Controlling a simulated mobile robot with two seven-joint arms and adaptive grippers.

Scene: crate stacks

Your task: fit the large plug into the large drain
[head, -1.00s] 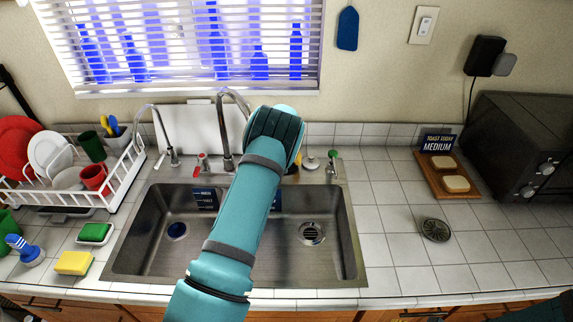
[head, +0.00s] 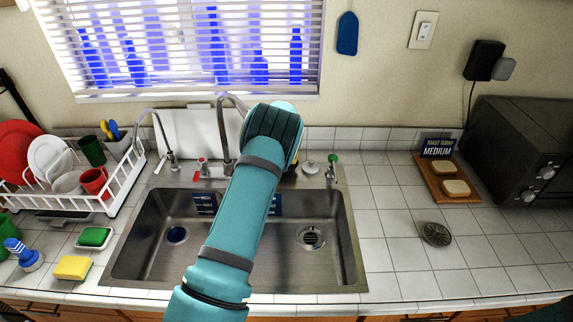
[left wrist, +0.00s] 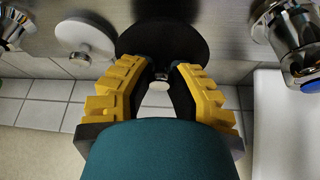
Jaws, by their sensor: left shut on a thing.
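My left gripper (left wrist: 160,72) is shut on the knob of a black round plug (left wrist: 185,38) in the left wrist view. In the head view my teal arm hides most of the gripper and plug, behind the sink near the tall faucet. I cannot tell if the plug touches the counter. A pale plug (head: 310,168) sits on the counter behind the sink and shows in the left wrist view (left wrist: 86,38). My right gripper is not in view.
The tall faucet (head: 227,130) and a smaller spout (head: 155,122) stand behind the steel sink (head: 125,255). A green-topped fitting (head: 333,163) is to the right. A dark round strainer (head: 436,234) lies on the right counter. The dish rack (head: 125,185) is left. Both basins look clear.

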